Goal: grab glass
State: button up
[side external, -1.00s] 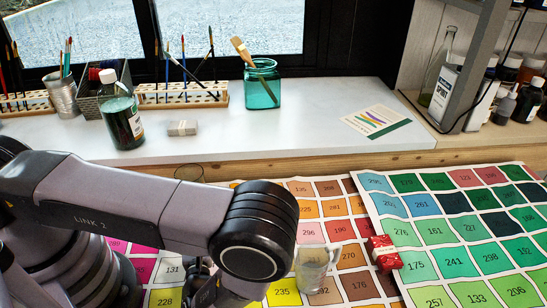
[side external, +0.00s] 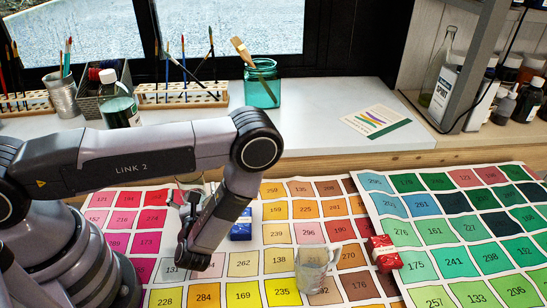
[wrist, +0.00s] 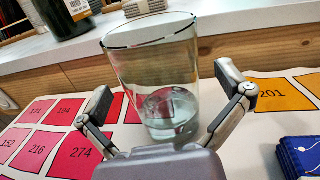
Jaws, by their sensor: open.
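A clear, empty-looking glass tumbler (wrist: 155,72) stands upright in the wrist view, between the fingers of my open gripper (wrist: 165,92). Some clear space shows between the glass and the left finger. I cannot tell whether either finger touches it. In the side view my gripper (side external: 191,203) is low over the colour charts at the left, and the glass (side external: 190,181) is mostly hidden behind it, with part of its rim showing. A second clear glass vessel (side external: 313,270), like a jug, stands on the chart farther right.
A blue packet (side external: 241,226) lies right of my gripper and a red packet (side external: 383,252) farther right. Numbered colour charts (side external: 455,235) cover the table. Behind is a raised white ledge (side external: 310,130) with a teal jar (side external: 262,90), a dark bottle (side external: 120,105) and brushes.

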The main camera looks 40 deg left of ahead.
jog(key=shift+w+a, duration=0.45)
jog(key=shift+a, duration=0.05)
jog(key=c, duration=1.1)
jog(key=shift+c, duration=0.8)
jog(key=shift+r, duration=0.15)
